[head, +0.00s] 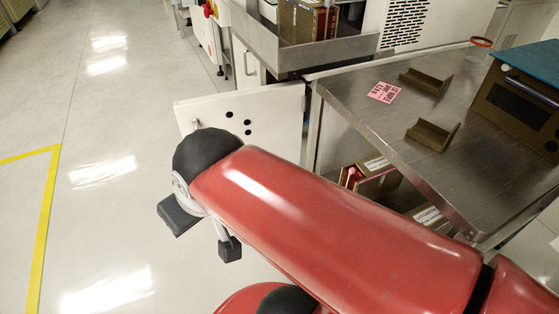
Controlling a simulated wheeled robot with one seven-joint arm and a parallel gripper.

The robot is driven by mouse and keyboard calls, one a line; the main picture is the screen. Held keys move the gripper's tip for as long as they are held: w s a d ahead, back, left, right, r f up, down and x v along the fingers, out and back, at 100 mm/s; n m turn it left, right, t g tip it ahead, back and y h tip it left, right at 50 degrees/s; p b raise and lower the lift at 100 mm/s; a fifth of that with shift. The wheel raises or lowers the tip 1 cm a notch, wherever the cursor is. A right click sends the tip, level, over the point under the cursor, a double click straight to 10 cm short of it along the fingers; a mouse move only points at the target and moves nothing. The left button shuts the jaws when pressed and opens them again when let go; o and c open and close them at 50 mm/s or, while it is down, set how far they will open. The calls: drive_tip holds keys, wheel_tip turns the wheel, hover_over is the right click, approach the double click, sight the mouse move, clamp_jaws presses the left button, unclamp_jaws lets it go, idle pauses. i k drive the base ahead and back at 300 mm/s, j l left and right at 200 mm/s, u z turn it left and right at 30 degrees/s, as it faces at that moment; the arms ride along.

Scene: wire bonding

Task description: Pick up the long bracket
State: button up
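Two brown angled brackets lie apart on the steel table (385,130) at the right. The far bracket (424,82) is near the table's back edge, and the near bracket (430,136) is closer to the middle. I cannot tell for certain which is the long bracket. My gripper (205,234) is at the left of the table, out over the floor and well away from both brackets. Its two dark finger pads are spread apart with nothing seen between them. My red arm hides part of the table's near side.
A pink printed label (384,92) lies left of the far bracket. A brown box-like unit with a teal top (535,62) stands at the table's right. Boxes (376,178) sit below the table. The floor (100,120) at left is clear.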

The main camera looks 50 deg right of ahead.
sight(432, 85)
drive_tip(key=z, duration=2.55)
drive_tip(key=k+j+z, duration=0.2)
drive_tip(key=j, duration=0.95)
drive_tip(key=i, duration=0.15)
